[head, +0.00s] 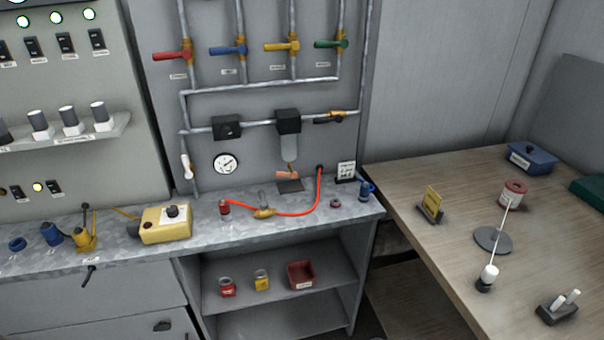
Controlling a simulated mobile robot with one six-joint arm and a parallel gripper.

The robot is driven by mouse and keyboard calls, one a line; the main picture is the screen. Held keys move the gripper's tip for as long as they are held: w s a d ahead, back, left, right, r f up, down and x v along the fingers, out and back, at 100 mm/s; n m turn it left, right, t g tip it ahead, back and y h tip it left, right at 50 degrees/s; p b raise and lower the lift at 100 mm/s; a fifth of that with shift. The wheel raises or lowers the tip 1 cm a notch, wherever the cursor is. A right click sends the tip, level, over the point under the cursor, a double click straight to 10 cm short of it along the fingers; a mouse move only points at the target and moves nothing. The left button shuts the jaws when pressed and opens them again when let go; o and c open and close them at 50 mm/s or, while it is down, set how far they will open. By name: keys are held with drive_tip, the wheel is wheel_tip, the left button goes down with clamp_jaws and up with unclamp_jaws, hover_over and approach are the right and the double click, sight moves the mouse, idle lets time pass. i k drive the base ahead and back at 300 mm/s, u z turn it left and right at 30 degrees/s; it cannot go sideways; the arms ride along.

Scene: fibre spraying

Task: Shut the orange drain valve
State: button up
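The orange drain valve (287,174) sits below the clear bowl of the filter unit (289,145) on the grey wall panel. Its small orange handle lies roughly level, across the short upright brass stem under the bowl. At this size I cannot tell whether the valve is open or shut. A dark pad or tray (290,186) is on the bench just below it. My gripper is not in view, and nothing covers the valve.
Red (172,55), blue (228,50), yellow (282,46) and green (331,44) valve handles are above. A gauge (226,163) and white lever (186,166) are left. An orange-red hose (310,207) loops on the bench, right of the yellow box (166,224).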

sight(293, 175)
drive_tip(key=z, duration=0.05)
drive_tip(key=k, duration=1.15)
drive_tip(key=u, duration=2.15)
drive_tip(key=i, duration=0.6)
drive_tip(key=z, duration=0.25)
